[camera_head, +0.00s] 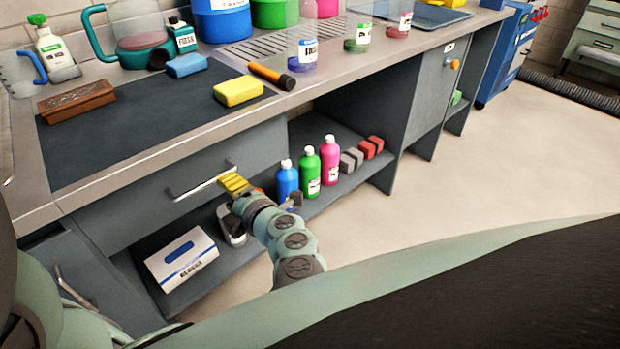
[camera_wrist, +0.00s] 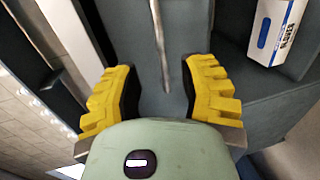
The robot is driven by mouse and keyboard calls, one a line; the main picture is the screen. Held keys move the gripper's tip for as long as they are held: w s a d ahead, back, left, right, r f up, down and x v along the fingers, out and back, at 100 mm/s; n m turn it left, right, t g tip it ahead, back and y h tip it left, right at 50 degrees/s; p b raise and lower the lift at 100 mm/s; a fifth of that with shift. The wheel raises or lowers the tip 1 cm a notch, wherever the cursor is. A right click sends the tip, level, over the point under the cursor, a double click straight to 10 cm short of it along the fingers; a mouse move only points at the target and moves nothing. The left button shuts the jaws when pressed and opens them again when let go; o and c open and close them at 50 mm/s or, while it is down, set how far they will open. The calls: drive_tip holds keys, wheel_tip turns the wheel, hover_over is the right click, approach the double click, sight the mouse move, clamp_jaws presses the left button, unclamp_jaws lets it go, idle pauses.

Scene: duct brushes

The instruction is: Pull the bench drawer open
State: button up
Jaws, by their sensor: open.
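The bench drawer (camera_head: 130,205) is a wide grey front under the left part of the worktop, and it looks shut. Its pale bar handle (camera_head: 196,183) runs across the front. My gripper (camera_head: 232,182), with yellow ridged fingers, is at the right end of the handle. In the wrist view my gripper (camera_wrist: 160,72) is open, with one finger on each side of the handle's end (camera_wrist: 160,50). No contact between finger and bar shows. In the head view the fingers partly cover the handle's right end.
Below the drawer, a white box (camera_head: 182,260) and several bottles, including a green bottle (camera_head: 308,172), stand on the lower shelf. A yellow sponge (camera_head: 238,91) and a brush (camera_head: 76,101) lie on the worktop's dark mat. Open floor (camera_head: 450,190) lies in front of the bench.

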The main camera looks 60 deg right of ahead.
sight(215, 181)
drive_tip(key=x, duration=0.8)
drive_tip(key=shift+w+a, duration=0.1)
drive_tip(key=shift+w, duration=0.1)
clamp_jaws()
idle(0.4)
